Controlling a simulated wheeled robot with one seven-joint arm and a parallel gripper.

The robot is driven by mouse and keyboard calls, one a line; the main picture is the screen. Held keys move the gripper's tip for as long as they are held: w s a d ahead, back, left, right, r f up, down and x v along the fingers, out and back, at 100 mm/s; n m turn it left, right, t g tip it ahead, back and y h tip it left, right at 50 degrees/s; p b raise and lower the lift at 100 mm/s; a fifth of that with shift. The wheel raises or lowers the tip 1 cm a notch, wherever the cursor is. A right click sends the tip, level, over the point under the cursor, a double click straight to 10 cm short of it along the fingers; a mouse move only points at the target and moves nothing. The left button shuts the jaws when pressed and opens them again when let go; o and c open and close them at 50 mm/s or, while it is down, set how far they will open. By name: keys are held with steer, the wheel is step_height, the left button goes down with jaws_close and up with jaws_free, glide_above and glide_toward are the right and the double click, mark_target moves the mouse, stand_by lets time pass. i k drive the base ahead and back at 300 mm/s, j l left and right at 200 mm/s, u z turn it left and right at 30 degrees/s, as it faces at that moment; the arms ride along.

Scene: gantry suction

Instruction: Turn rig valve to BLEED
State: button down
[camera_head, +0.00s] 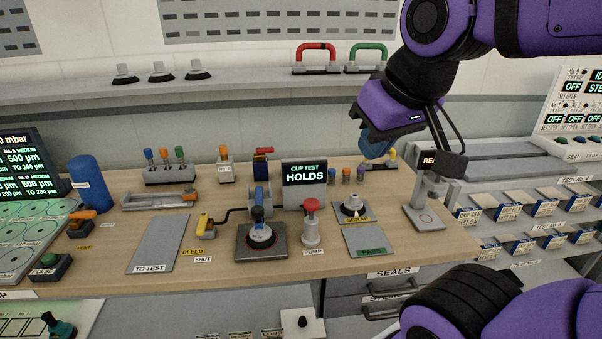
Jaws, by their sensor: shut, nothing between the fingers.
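The rig valve (205,226) is a small yellow-handled fitting on the wooden bench, left of the test rig, with a black hose running from it. A yellow BLEED label (192,252) and a white SHUT label (203,259) lie in front of it. The handle is too small for me to tell which label it points to.
A black-and-blue suction cup on a plate (261,236) and a red-topped pump (311,222) stand right of the valve. The CUP TEST display (304,172) reads HOLDS. A grey TO TEST plate (160,244) lies left. A stand (430,205) is below my arm.

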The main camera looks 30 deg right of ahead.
mark_target(202, 221)
steer(key=i+j, duration=0.7)
